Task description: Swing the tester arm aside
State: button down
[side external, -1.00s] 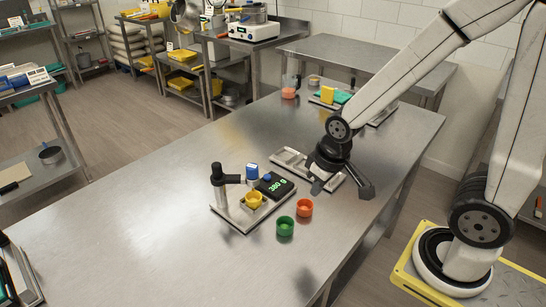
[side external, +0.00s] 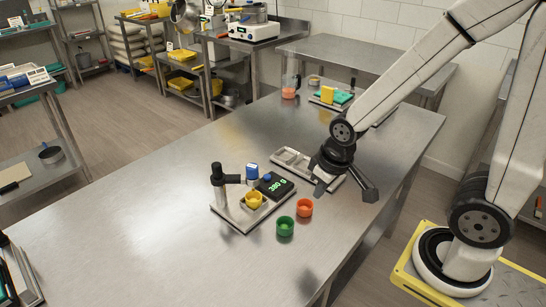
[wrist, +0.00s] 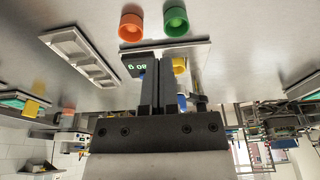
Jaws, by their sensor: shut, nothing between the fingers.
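The short black tester arm (side external: 233,179) reaches right from the post top toward a blue-and-white block (side external: 252,172). A yellow cup (side external: 254,200) sits on the plate beside a black display (side external: 274,187) with green digits. My gripper (side external: 319,189) is above the table, right of the station and apart from it. In the wrist view its fingers (wrist: 157,86) are together and empty, partly hiding the station; the yellow cup (wrist: 179,65) shows beside them.
A green cup (side external: 285,227) and an orange cup (side external: 305,208) stand in front of the station. A compartmented metal tray (side external: 290,158) lies behind it, close to my gripper. A tray with a green item (side external: 340,97) is farther back.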

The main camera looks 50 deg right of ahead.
dwell(0.3)
jog(key=c, duration=0.7)
grip_release()
jog(key=shift+w, duration=0.15)
jog(key=o, duration=0.3)
jog(key=shift+w+r, duration=0.15)
jog(key=shift+w, duration=0.1)
jog(key=shift+o, duration=0.2)
notch_tip(320, 180, up, 6)
jog(key=f+m+g, duration=0.1)
jog(key=m+g, duration=0.2)
jog(key=m, duration=0.5)
send_over(216, 164)
jog(key=shift+r, duration=0.25)
jog(key=shift+f, duration=3.9)
